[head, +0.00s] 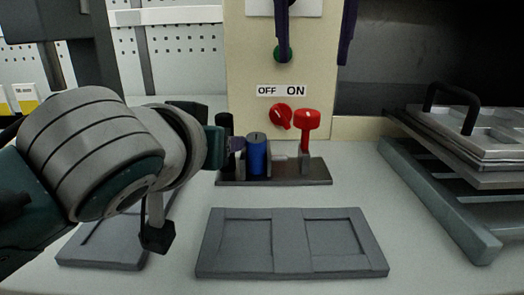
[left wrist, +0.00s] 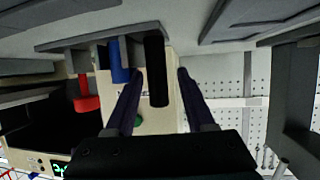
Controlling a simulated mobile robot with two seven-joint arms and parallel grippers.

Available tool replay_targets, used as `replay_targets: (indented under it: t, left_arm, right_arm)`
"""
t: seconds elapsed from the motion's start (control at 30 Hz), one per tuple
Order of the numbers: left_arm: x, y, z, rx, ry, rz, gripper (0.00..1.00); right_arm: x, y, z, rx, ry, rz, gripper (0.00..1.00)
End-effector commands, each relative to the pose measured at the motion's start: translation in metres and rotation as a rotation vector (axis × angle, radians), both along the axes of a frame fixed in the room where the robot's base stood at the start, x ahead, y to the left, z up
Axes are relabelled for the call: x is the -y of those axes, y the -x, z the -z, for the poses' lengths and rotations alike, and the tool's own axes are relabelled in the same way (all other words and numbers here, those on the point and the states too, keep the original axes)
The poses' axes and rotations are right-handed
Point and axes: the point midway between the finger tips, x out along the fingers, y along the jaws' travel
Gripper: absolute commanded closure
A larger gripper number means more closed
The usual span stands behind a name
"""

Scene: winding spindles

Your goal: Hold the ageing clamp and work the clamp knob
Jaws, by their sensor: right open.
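The ageing clamp, a dark base (head: 320,172) bearing a blue cylinder (head: 257,155), stands behind the grey plate. Its red knob (head: 307,118) stands upright at the right end, and a black cylindrical handle (head: 224,130) at the left. My left gripper (head: 232,145) reaches it from the left. In the left wrist view, upside down, my left gripper (left wrist: 160,72) is open, its fingers on either side of the black handle (left wrist: 156,75), with a gap at the right finger. The red knob also shows there (left wrist: 85,95). My right gripper (head: 315,55) is open and empty above the clamp, its fingers pointing down.
A cream panel (head: 245,60) with OFF/ON labels, a red switch (head: 280,117) and a green button (head: 283,54) stands behind. A flat grey tray (head: 290,270) lies in front. Stacked metal trays (head: 470,145) stand on the right. The bench between tray and stack is clear.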

Motion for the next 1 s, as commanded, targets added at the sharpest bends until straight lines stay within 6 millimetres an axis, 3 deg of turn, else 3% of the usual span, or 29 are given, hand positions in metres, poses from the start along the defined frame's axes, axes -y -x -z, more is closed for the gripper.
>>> replay_targets:
  t: [0.37,0.53,1.0]
  left_arm:
    - [0.002,0.000,-0.003,0.005,0.004,0.004,0.33]
    - [0.000,0.010,-0.007,0.007,0.005,0.005,0.33]
    - [-0.013,0.087,-0.038,0.003,0.004,0.003,0.33]
  right_arm:
    - [0.000,0.000,0.000,0.000,0.000,0.000,0.24]
    - [0.000,0.000,0.000,0.000,0.000,0.000,0.24]
    - [0.000,0.000,0.000,0.000,0.000,0.000,0.24]
